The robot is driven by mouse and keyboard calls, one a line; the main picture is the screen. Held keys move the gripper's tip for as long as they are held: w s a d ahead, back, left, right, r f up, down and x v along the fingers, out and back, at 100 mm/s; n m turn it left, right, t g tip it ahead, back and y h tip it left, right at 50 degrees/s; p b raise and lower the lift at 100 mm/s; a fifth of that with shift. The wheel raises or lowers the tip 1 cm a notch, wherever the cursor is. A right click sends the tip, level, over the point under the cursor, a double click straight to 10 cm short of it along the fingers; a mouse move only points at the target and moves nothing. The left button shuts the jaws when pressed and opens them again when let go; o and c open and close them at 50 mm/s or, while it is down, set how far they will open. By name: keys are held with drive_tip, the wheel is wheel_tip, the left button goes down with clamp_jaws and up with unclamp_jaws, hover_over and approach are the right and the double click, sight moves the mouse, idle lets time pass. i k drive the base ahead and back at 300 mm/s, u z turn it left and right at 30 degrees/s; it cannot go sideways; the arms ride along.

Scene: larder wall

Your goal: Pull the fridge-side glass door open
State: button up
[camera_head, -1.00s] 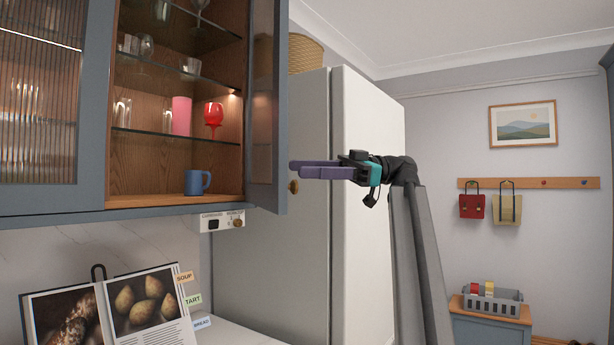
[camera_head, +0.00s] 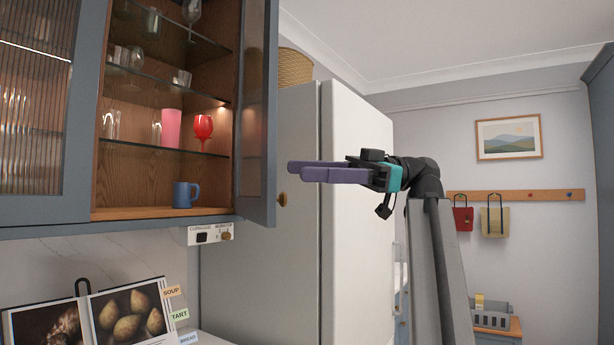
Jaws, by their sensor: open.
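The fridge-side glass door (camera_head: 257,110) of the blue wall cabinet stands open, swung out toward me and seen nearly edge-on. Its round brass knob (camera_head: 282,199) shows low on the door's right side. My gripper (camera_head: 292,170) has purple fingers that point left. It is open and empty, close to the knob in the picture and a little above it. I cannot tell whether a finger touches the door or knob; a gap seems to show. The open cabinet (camera_head: 165,180) shows its wooden inside and glass shelves.
The white fridge (camera_head: 300,270) stands right of the cabinet, behind my arm, with a wicker basket (camera_head: 295,68) on top. A blue mug (camera_head: 186,194), pink tumbler (camera_head: 171,128) and red goblet (camera_head: 203,129) stand inside the cabinet. A cookbook (camera_head: 130,315) lies open below.

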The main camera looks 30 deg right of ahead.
sight(256, 198)
drive_tip(key=k, duration=1.3)
drive_tip(key=u, duration=0.25)
drive_tip(key=i, duration=0.8)
drive_tip(key=u, duration=0.75)
drive_tip(key=i, duration=0.95)
drive_tip(key=u, duration=0.3)
